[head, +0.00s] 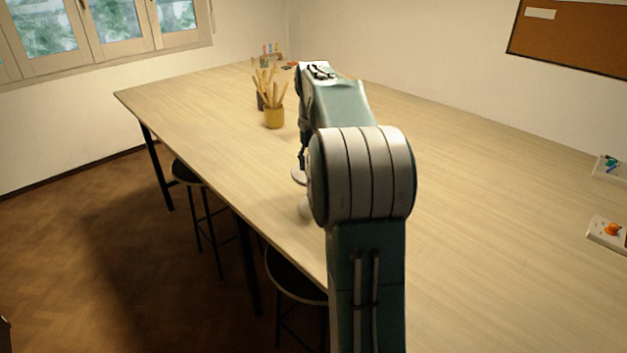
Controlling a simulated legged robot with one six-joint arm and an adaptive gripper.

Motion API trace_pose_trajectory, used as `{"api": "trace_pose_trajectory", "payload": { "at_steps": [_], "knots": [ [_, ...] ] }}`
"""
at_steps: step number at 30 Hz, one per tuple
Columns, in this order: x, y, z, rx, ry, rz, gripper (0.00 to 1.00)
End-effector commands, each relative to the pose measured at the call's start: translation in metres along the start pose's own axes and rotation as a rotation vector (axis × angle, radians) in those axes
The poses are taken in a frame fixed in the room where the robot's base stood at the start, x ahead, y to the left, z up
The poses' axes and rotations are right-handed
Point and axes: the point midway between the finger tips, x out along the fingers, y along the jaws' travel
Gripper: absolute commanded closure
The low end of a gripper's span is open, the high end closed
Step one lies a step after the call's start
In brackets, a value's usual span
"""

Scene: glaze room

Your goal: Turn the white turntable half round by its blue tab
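The edge of a white disc (298,176), which looks like part of the turntable, shows at the left side of my arm on the table. A pale rounded shape (305,208) shows just nearer; I cannot tell what it is. My arm hides most of both, and no blue tab is visible. A small dark part of my gripper (302,160) shows above the white disc, pointing down. The rest of it is hidden behind my arm, so I cannot see its fingers clearly or whether they touch anything.
On the long wooden table (480,200), a yellow pot (274,118) holds wooden tools, with a darker pot (260,102) beside it. Small coloured items stand at the far end. Two trays (609,232) lie at the right edge. Black stools (285,275) stand along the left side.

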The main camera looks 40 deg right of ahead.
Motion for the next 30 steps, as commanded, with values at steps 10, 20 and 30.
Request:
{"api": "trace_pose_trajectory", "payload": {
  "at_steps": [10, 20, 30],
  "knots": [
    [-0.05, 0.0, 0.001, 0.0, 0.0, 0.0, 0.46],
    [-0.052, 0.0, 0.0, 0.0, 0.002, 0.0, 0.59],
    [-0.043, 0.006, 0.0, 0.388, 0.025, 0.084, 1.0]
  ]
}}
